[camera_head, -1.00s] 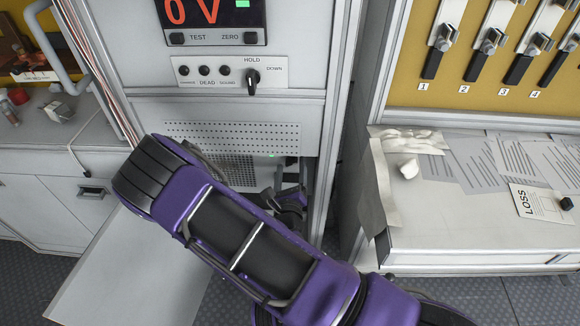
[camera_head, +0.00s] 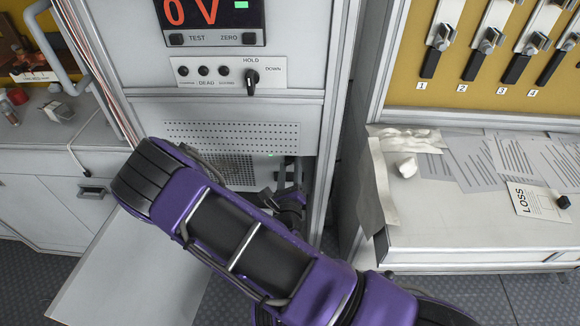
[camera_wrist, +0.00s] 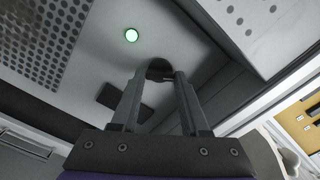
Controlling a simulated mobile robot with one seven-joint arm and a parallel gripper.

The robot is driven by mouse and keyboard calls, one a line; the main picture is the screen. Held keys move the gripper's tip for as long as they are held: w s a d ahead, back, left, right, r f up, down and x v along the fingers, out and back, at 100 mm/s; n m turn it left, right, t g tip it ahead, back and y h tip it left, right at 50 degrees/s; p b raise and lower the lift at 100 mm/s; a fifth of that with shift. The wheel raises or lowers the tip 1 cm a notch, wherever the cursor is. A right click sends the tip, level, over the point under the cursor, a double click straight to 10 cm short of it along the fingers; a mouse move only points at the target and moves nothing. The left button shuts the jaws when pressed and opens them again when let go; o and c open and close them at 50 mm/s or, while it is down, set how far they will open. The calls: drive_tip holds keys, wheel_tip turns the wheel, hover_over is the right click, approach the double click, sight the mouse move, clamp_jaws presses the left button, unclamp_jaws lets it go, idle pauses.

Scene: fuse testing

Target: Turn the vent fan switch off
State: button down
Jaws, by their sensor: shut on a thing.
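In the wrist view, the two fingers of my gripper (camera_wrist: 160,78) reach toward a light panel and close around a small dark rounded knob (camera_wrist: 158,67). It looks like the vent fan switch, but its label and setting cannot be read. A lit green lamp (camera_wrist: 131,35) sits on the same panel, up and left of the knob. The knob is hidden there, and my gripper is mostly hidden behind my purple arm.
Above the vent is a control strip with a black selector (camera_head: 252,78) marked HOLD and DOWN, under a red "0 V" display (camera_head: 192,12). A cabinet post (camera_head: 330,150) stands close to the right of my gripper. A bench (camera_head: 450,235) with papers is farther right.

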drive_tip(key=n+p, duration=0.2)
drive_tip(key=n, duration=0.1)
drive_tip(key=n+p, duration=0.2)
drive_tip(key=shift+r+n, duration=0.2)
drive_tip(key=shift+n, duration=0.2)
drive_tip(key=n+p, duration=0.2)
drive_tip(key=n, duration=0.3)
drive_tip(key=shift+f, duration=0.15)
drive_tip(key=shift+n, duration=0.4)
drive_tip(key=shift+c, duration=2)
unclamp_jaws()
drive_tip(key=s, duration=1.7)
drive_tip(key=shift+s+a, duration=0.2)
drive_tip(key=shift+a, duration=0.1)
